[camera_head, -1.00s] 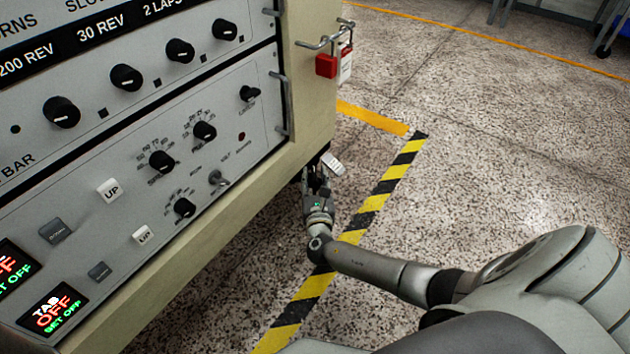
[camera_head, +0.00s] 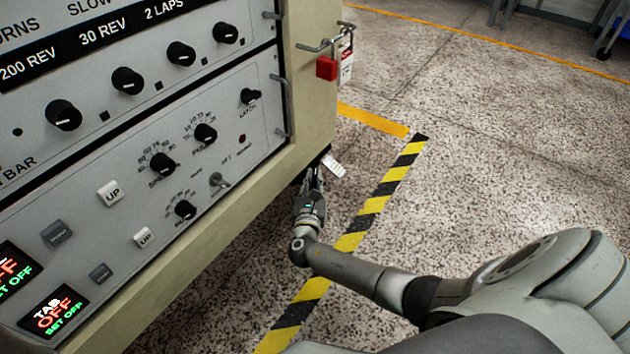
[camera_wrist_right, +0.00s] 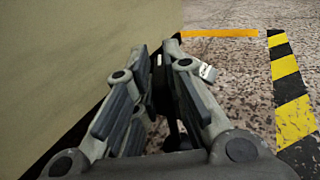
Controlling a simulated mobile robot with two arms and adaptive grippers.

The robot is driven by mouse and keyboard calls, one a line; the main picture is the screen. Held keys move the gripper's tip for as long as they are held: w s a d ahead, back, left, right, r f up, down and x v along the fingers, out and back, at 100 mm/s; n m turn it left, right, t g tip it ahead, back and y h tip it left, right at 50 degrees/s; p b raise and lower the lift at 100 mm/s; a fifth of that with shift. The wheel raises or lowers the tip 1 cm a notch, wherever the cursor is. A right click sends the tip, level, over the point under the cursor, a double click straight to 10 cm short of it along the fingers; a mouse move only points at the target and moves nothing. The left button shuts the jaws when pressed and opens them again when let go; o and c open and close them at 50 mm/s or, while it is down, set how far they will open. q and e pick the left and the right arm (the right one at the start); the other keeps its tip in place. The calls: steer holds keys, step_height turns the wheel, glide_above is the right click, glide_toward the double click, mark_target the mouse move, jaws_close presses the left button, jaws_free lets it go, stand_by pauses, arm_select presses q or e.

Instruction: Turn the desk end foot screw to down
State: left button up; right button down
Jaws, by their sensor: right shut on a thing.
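My right gripper (camera_head: 316,170) is low at the right-hand bottom corner of the cabinet. In the right wrist view, the fingers of this gripper (camera_wrist_right: 158,55) are close together at the tips, shut on a dark part, the foot screw (camera_wrist_right: 157,85), which is mostly hidden between them. A small white tag (camera_head: 333,165) sticks out just right of the fingertips. It also shows in the right wrist view (camera_wrist_right: 207,72). I cannot read the tag or tell the screw's exact setting. My left gripper is in neither view.
The cabinet (camera_head: 310,100) with its knob panel fills the left side, close beside my right gripper. A red padlock (camera_head: 327,68) hangs on its side. Black and yellow floor tape (camera_head: 375,205) runs past the gripper. The speckled floor (camera_head: 480,150) to the right is clear.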

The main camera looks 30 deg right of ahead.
steer(key=shift+w+a+f+m+g+h, duration=0.15)
steer(key=shift+a+m+g+h, duration=0.05)
steer(key=shift+m+g+h, duration=0.65)
steer(key=shift+w+a+m+g+h+b, duration=0.1)
steer(key=shift+w+m+g+h+b, duration=0.05)
steer(key=shift+m+g+h+b, duration=1.05)
steer(key=shift+w+a+m+g+h+b, duration=0.1)
steer(key=shift+m+g+h+b, duration=0.6)
steer(key=shift+g, duration=0.85)
steer(key=c, duration=1.5)
jaws_free()
steer(key=shift+d, duration=0.1)
steer(key=shift+r, duration=5.15)
